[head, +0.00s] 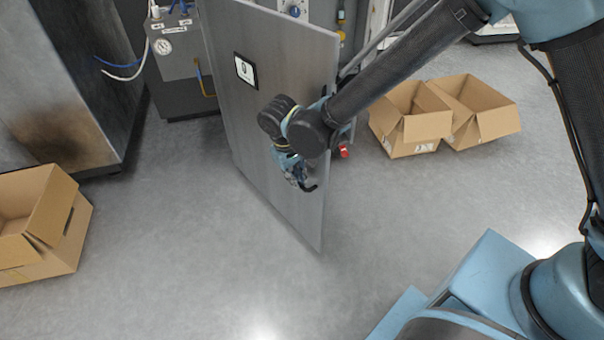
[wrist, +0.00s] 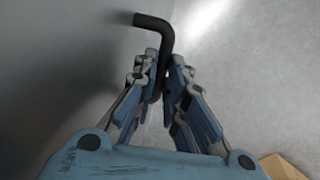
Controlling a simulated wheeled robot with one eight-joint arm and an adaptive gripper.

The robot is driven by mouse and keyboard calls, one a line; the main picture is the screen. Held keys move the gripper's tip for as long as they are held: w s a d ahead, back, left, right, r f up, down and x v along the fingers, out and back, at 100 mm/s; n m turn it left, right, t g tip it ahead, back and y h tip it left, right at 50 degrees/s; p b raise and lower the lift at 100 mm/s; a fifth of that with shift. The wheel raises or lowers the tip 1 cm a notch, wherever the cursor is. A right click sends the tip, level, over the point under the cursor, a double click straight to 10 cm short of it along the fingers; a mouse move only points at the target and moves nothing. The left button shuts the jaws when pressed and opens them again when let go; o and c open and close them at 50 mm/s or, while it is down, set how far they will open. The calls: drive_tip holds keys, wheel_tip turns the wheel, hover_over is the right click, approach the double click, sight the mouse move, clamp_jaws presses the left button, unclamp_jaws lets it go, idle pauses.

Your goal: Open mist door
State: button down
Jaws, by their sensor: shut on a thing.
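The mist door (head: 272,100) is a tall grey metal panel in the head view. It stands swung out from the machine, with a gap behind it where fittings show. My gripper (head: 301,178) is at the lower right part of the door's face. In the wrist view my gripper (wrist: 165,85) has its fingers closed around a black bent handle (wrist: 158,25). The handle's upper end turns left toward the grey surface. In the head view most of the handle is hidden by my gripper; a dark tip shows beside it.
Open cardboard boxes stand on the floor at right (head: 412,122) and at left (head: 38,225). A grey unit with a gauge and hoses (head: 180,55) stands behind the door's left edge. The floor in front of the door is clear.

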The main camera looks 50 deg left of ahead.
drive_tip(key=shift+s+d, duration=0.1)
drive_tip(key=shift+s, duration=0.05)
drive_tip(key=c, duration=1.7)
unclamp_jaws()
drive_tip(key=shift+o, duration=0.2)
drive_tip(key=shift+r, duration=0.15)
wheel_tip(320, 180, up, 12)
drive_tip(key=s, duration=0.2)
drive_tip(key=shift+f, duration=0.2)
